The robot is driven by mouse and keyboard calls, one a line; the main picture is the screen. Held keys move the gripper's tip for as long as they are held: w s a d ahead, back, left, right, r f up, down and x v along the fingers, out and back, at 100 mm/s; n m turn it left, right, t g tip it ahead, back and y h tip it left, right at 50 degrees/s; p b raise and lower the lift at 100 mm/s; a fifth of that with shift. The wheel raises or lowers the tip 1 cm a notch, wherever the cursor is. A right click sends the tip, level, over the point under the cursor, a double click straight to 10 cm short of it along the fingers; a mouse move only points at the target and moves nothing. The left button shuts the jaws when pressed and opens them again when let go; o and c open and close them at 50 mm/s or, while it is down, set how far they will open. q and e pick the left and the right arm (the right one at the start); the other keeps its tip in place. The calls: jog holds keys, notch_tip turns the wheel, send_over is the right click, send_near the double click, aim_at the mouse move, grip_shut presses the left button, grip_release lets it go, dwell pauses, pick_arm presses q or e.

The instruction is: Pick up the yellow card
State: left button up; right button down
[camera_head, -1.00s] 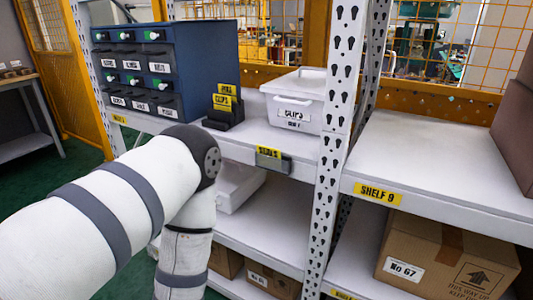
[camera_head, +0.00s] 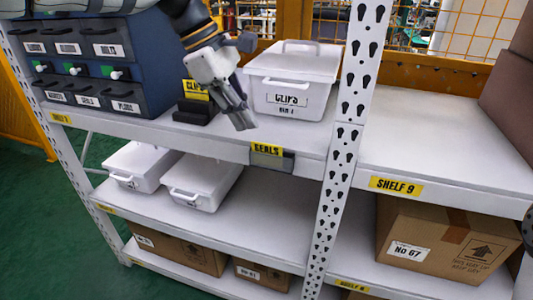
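A yellow card marked CLIPS (camera_head: 196,90) stands in a black stepped holder (camera_head: 196,112) on the upper shelf. Another yellow card marked SEALS (camera_head: 266,149) sits in a grey holder on the shelf's front edge. My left gripper (camera_head: 242,117) hangs between the black holder and the white CLIPS bin, in front of them, fingers pointing down. The fingers appear close together, seen from the side, and their gap cannot be made out. No card shows in them. The arm and gripper hide the area above and right of the CLIPS card.
The blue drawer cabinet (camera_head: 150,62) stands left of the holder, the lidded white CLIPS bin (camera_head: 292,78) right of it. A perforated post (camera_head: 348,120) separates the bay from the shelf with the SHELF 9 label (camera_head: 396,186). White bins (camera_head: 203,180) and cardboard boxes sit below.

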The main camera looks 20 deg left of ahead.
pick_arm(q)
jog(key=x, duration=0.6)
jog(key=shift+w+d, duration=0.2)
grip_shut()
